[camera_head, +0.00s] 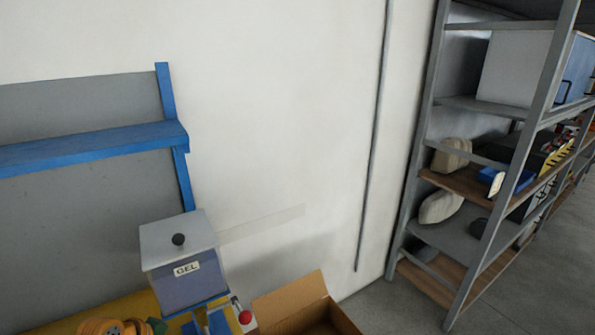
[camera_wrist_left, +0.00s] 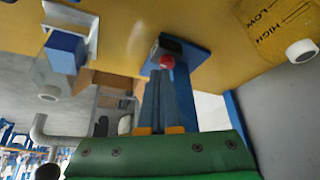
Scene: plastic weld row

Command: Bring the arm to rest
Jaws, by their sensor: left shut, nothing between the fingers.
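My left gripper (camera_wrist_left: 166,80) shows in the left wrist view as two grey-blue fingers reaching up from a green body. The fingers are together with nothing between them. Their tips appear in front of a red knob (camera_wrist_left: 167,62) on a blue base; I cannot tell the gap. In the head view I cannot make out the left gripper for sure, and my right gripper is in neither view.
A yellow bench top (camera_wrist_left: 118,35) fills the top of the wrist view. In the head view a lidded GEL box (camera_head: 190,290) stands beside an open cardboard box (camera_head: 290,300). A metal shelf rack (camera_head: 425,130) stands at the right, with bare floor (camera_head: 395,305) before it.

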